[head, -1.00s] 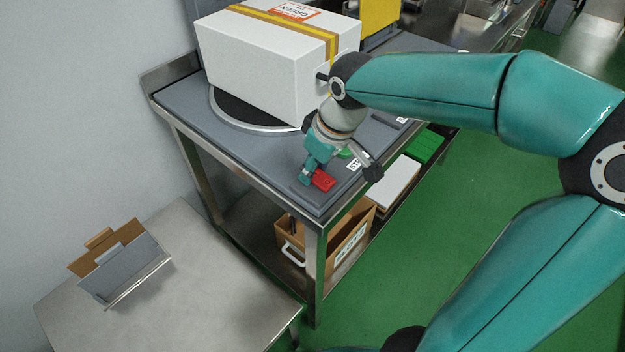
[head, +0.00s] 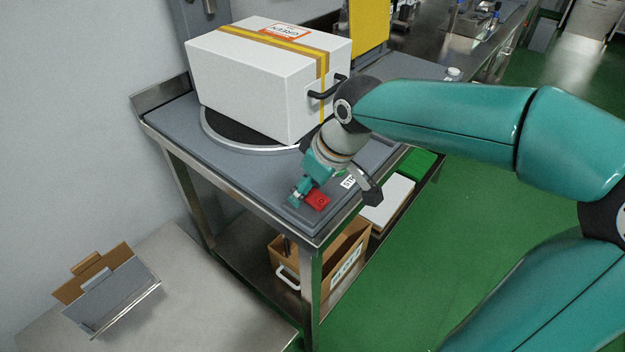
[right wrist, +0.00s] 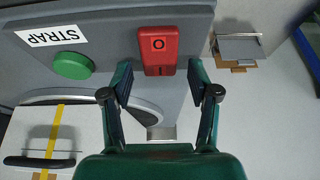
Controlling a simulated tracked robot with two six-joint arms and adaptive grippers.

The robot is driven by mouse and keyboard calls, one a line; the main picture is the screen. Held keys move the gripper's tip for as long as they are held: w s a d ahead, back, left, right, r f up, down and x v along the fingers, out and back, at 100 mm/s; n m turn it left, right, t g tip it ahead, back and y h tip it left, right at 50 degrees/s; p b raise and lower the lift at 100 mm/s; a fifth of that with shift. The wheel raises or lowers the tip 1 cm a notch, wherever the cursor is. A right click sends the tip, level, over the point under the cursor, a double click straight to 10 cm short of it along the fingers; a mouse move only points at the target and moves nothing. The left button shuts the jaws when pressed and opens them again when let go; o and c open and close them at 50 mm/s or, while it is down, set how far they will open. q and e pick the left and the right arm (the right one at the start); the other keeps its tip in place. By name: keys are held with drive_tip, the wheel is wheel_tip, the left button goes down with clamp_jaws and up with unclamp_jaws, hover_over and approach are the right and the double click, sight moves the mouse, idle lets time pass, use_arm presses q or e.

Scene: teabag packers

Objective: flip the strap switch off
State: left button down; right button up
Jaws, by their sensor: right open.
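The strap switch is a red rocker (right wrist: 158,50) marked O and I, at the front corner of the grey table top; it also shows in the head view (head: 317,201). In the right wrist view the O end is raised toward the top of the picture and the I end is nearer my fingers. My right gripper (right wrist: 160,82) is open, its two fingers apart on either side of the switch's lower end. In the head view my right gripper (head: 299,192) hangs over the corner beside the switch. I cannot tell whether it touches. My left gripper is out of view.
A green round button (right wrist: 72,65) and a STRAP label (right wrist: 52,36) are beside the switch. A white strapped box (head: 250,82) sits on a turntable (head: 215,131) behind. A cardboard box (head: 345,262) is on the lower shelf. A low steel table (head: 200,300) stands at the left front.

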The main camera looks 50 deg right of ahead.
drive_tip(key=v, duration=1.1)
drive_tip(key=shift+s+r, duration=0.15)
drive_tip(key=shift+r, duration=0.25)
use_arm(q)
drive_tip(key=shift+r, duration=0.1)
use_arm(e)
drive_tip(key=shift+r, duration=0.1)
